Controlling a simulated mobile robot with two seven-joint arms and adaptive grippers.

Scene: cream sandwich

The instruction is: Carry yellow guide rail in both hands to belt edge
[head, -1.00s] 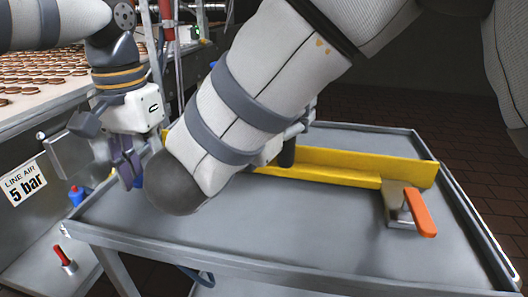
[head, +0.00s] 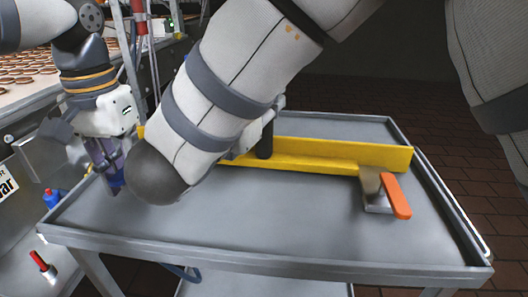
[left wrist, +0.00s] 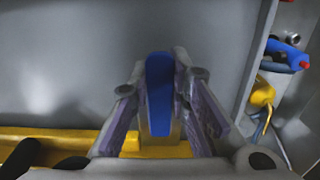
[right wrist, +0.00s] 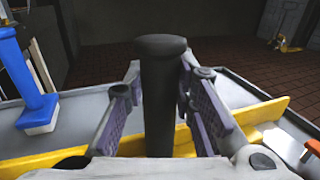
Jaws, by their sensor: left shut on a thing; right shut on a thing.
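The yellow guide rail (head: 340,153) lies lengthwise across the grey trolley top (head: 290,215); whether it touches the top is unclear. My left gripper (head: 112,178) is at the rail's left end. In the left wrist view its fingers (left wrist: 165,115) are shut on a blue grip (left wrist: 159,85) in front of the yellow rail. My right gripper is mostly hidden behind my forearm in the head view. In the right wrist view its fingers (right wrist: 165,110) are shut on a black upright handle (right wrist: 160,90) at the rail. The belt (head: 40,85) carries rows of round biscuits at upper left.
An orange-handled clamp (head: 395,196) sits at the rail's right end. The trolley has a raised rim (head: 300,266). A blue bottle (head: 52,198) and red-handled tool (head: 42,263) are left of the trolley. A blue post (right wrist: 25,85) stands left in the right wrist view.

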